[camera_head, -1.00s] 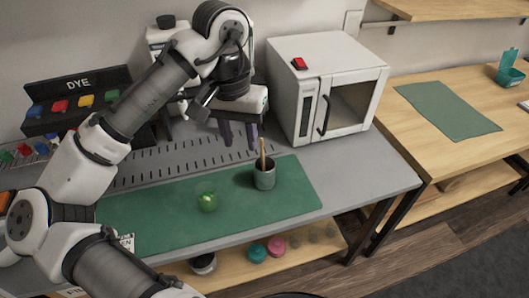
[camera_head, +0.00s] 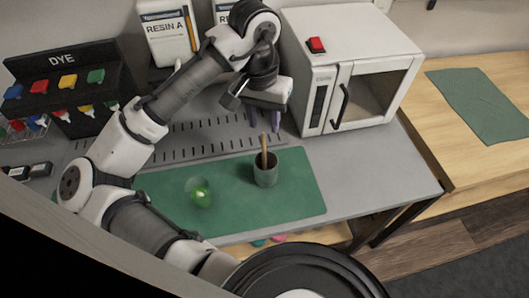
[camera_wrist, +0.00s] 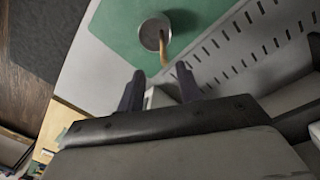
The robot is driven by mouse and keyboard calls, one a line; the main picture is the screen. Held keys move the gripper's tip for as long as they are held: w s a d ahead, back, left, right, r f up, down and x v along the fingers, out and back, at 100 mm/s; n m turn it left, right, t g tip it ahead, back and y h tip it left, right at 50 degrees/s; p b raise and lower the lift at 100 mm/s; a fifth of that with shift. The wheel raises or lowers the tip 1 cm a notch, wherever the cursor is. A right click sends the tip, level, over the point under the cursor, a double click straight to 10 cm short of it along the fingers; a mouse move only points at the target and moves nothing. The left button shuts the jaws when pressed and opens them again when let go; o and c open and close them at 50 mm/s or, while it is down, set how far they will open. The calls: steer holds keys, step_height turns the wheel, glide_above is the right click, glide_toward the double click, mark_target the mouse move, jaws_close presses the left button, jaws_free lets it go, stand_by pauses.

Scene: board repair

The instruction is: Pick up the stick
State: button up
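A thin wooden stick (camera_head: 264,151) leans nearly upright in a grey cup (camera_head: 266,177) on the green mat. My gripper (camera_head: 264,125) hangs above and behind the cup, with its two dark purple fingers apart and nothing between them. In the wrist view, the cup (camera_wrist: 151,36) lies beyond the fingertips of my gripper (camera_wrist: 160,68). The stick (camera_wrist: 163,48) shows at the cup's right side, its end toward the gap between the fingers. The gripper does not appear to touch the stick. The stick's lower part is hidden inside the cup.
A round green object (camera_head: 201,194) sits on the green mat (camera_head: 225,220), left of the cup. A white oven-like box (camera_head: 305,75) stands behind right. A DYE rack (camera_head: 65,90) and resin containers (camera_head: 168,35) stand at the back. Slotted grey bench surface lies behind the mat.

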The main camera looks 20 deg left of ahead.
steer(key=shift+w+f+p, duration=0.1)
steer(key=shift+f+p, duration=0.4)
steer(key=shift+f, duration=2.85)
jaws_close()
